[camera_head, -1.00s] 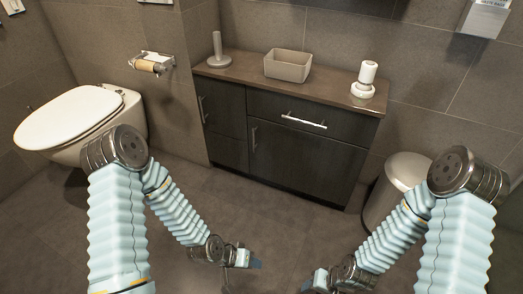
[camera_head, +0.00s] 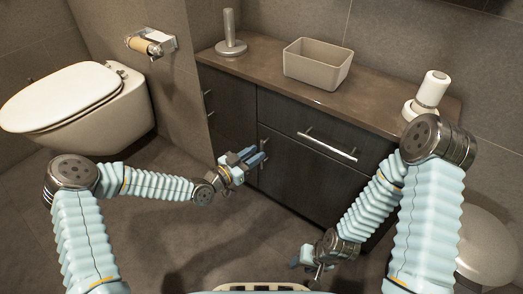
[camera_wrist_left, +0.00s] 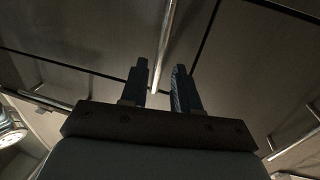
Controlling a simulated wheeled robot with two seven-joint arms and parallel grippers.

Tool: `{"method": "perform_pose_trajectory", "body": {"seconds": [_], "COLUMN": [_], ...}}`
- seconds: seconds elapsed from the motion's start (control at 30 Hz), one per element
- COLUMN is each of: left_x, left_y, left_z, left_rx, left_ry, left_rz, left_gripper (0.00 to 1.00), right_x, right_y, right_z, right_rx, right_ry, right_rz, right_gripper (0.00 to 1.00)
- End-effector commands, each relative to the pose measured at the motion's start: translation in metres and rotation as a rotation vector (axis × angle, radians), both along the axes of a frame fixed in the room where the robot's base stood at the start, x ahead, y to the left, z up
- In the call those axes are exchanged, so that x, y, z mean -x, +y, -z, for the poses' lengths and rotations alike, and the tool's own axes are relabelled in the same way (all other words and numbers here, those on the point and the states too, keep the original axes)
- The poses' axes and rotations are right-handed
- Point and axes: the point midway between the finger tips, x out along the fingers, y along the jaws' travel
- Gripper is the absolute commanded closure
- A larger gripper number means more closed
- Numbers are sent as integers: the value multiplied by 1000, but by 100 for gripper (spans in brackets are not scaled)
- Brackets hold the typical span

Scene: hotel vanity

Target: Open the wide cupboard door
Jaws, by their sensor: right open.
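The wide cupboard door (camera_head: 305,185) is dark and shut, below the drawer on the right of the vanity. Its upright metal handle (camera_head: 264,143) is at the door's left edge. My left gripper (camera_head: 257,157) is at this handle, in front of the door. In the left wrist view, its two fingers (camera_wrist_left: 163,78) are apart, and the handle bar (camera_wrist_left: 166,45) runs down to the gap between them. I cannot tell whether they touch it. My right gripper (camera_head: 304,261) is open and empty, low in front of the vanity.
The drawer (camera_head: 300,125) with a horizontal handle (camera_head: 327,146) is above the door. A narrow cupboard (camera_head: 228,110) is to its left. A bin (camera_head: 488,240) stands right; a toilet (camera_head: 85,105) left.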

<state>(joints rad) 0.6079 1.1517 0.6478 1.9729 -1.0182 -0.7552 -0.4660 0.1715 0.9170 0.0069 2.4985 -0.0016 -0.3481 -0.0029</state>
Motion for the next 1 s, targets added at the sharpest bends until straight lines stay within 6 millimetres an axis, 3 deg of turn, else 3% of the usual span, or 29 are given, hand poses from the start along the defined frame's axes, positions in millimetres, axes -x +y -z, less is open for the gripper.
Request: {"method": "perform_pose_trajectory", "body": {"seconds": [0.2, 0.57, 0.77, 1.0], "left_x": [-20, -24, -24, -24], "left_y": [-22, -26, -26, -26], "left_z": [0, 0, 0, 0], "left_rx": [0, -1, -1, -1], "left_ry": [0, 2, 2, 2], "left_rz": [1, 1, 1, 1], "left_gripper": [69, 69, 98, 100], "right_x": [0, 0, 0, 0], "right_y": [0, 0, 0, 0], "right_z": [1, 2, 2, 2], "right_rx": [0, -1, -1, 0], "right_ry": [0, 0, 0, 0], "right_rz": [0, 0, 0, 0], "right_gripper": [57, 57, 57, 57]}}
